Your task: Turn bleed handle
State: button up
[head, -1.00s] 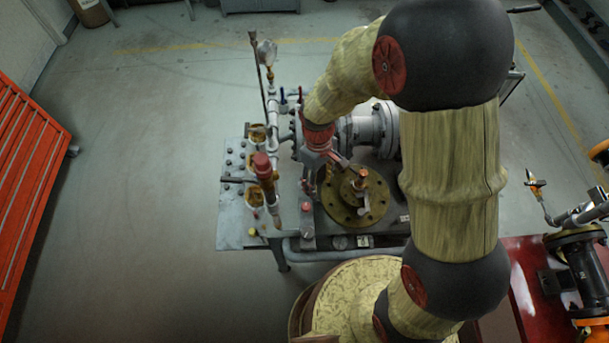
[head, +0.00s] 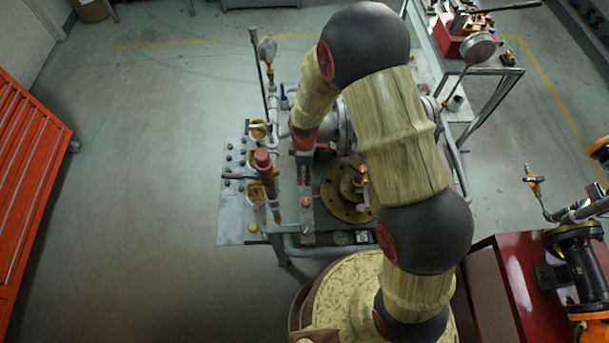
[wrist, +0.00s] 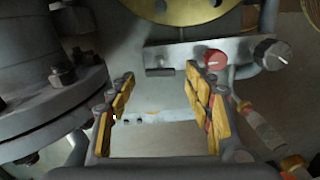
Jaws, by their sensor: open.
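My gripper (wrist: 158,90) is open and empty in the wrist view, with its yellow-padded fingers spread apart. Between and beyond them is a grey bar (wrist: 185,56) bearing a red knob (wrist: 215,58) and a black knob (wrist: 272,52). The red knob lies beyond the right fingertip, apart from it as far as I can tell. In the head view the red knob (head: 306,202) also shows on the bench, and my red wrist is just above it in the picture; the fingers are not clear there. I cannot tell which part is the bleed handle.
A brass flange (head: 341,206) sits right of the bar. A red-capped valve (head: 263,162) stands to the left. A large grey flange (wrist: 50,95) is close on the left in the wrist view. A red cabinet (head: 30,170) stands far left, with clear floor between.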

aim_at(304, 176)
jog(key=shift+f, duration=2.1)
jog(key=shift+c, duration=0.3)
jog(key=c, duration=1.1)
jog(key=shift+c, duration=0.2)
